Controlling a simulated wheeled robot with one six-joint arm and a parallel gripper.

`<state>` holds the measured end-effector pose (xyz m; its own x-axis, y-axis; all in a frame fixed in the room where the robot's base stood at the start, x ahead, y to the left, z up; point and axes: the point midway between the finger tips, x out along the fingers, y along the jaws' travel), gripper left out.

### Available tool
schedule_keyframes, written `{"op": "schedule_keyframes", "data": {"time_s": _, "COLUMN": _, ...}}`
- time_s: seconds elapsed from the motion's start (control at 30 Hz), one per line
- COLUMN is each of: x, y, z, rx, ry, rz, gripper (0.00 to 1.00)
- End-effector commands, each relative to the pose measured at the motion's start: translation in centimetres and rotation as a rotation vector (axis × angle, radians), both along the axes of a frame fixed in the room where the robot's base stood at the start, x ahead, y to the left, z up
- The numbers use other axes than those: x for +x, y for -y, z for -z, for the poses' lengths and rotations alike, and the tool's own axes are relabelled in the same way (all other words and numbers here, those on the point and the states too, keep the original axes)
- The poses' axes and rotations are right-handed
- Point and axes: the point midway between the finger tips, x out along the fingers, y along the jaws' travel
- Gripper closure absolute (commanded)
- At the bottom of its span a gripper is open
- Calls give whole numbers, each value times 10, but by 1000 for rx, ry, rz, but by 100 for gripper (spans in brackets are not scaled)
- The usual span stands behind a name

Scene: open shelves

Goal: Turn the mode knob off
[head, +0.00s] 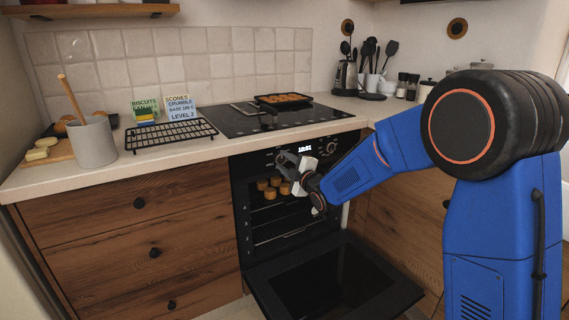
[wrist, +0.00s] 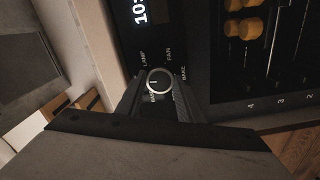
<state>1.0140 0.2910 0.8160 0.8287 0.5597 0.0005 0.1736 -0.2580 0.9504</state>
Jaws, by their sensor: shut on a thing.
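The mode knob (wrist: 158,82) is a round dark knob with a pale rim on the black oven panel. The labels LAMP, FAN and BAKE stand around it, and a further label is partly covered. A pale mark shows on its face; I cannot tell exactly which label it points to. My gripper (wrist: 157,98) has one finger on each side of the knob and is shut on it. In the head view my gripper (head: 284,161) is at the panel, left of the lit clock (head: 305,149), and hides most of the knob.
The oven door (head: 330,280) hangs open below my arm. Several golden scones (head: 265,185) are inside the oven. Above are the counter edge, the black hob (head: 235,122) with a filled tray (head: 284,98), and a wire rack (head: 170,135).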

Motion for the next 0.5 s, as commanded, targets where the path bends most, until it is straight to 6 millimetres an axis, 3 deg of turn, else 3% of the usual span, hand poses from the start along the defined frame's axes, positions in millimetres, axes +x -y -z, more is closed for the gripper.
{"op": "schedule_keyframes", "data": {"time_s": 0.5, "x": -1, "y": 0, "z": 2, "rx": -114, "ry": 72, "rz": -1, "gripper": 89}}
